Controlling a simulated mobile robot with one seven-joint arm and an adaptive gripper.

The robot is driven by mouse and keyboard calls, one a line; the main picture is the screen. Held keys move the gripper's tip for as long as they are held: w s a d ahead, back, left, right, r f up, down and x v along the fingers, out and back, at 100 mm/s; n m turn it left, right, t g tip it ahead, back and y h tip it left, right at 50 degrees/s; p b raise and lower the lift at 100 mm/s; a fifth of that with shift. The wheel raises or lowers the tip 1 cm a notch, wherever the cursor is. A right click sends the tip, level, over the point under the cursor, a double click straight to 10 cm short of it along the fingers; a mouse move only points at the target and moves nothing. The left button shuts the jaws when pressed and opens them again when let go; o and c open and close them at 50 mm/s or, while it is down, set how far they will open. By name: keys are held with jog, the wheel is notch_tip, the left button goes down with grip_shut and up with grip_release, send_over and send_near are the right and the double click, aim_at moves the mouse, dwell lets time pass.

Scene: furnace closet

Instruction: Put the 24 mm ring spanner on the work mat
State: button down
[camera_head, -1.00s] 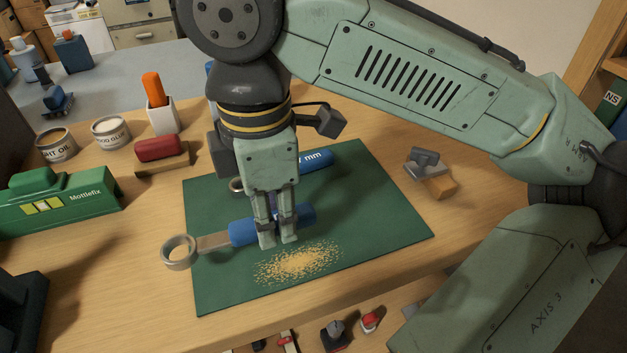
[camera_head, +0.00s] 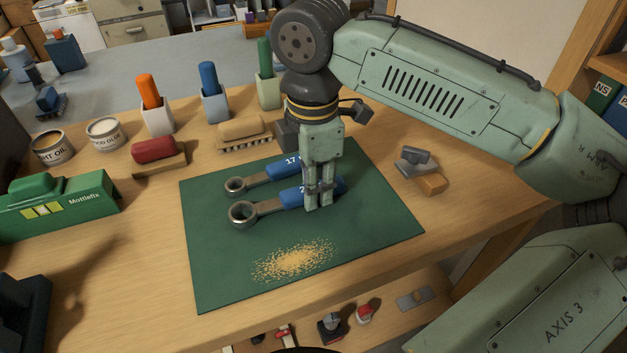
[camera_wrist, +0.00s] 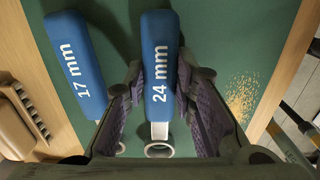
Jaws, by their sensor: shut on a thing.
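The 24 mm ring spanner (camera_head: 267,207) has a blue handle and a steel ring at its left end. It is over the green work mat (camera_head: 375,225), level and low; I cannot tell whether it touches the mat. My gripper (camera_head: 318,205) points down and is shut on its blue handle. In the wrist view the handle of the 24 mm spanner (camera_wrist: 160,62) runs between the fingers of my gripper (camera_wrist: 160,78). The 17 mm ring spanner (camera_head: 259,180) lies on the mat just behind, roughly parallel and apart from it.
A heap of yellowish crumbs (camera_head: 294,260) lies on the mat's front part. A brush (camera_head: 242,130), a red-topped block (camera_head: 155,150) and holders with coloured handles stand behind. A grey-and-wood tool (camera_head: 424,172) lies right of the mat. The mat's right part is clear.

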jog(key=shift+f, duration=0.2)
jog(key=c, duration=1.3)
grip_release()
jog(key=shift+c, duration=0.2)
jog(key=shift+r, duration=0.1)
notch_tip(320, 180, up, 12)
jog(key=shift+r, duration=0.15)
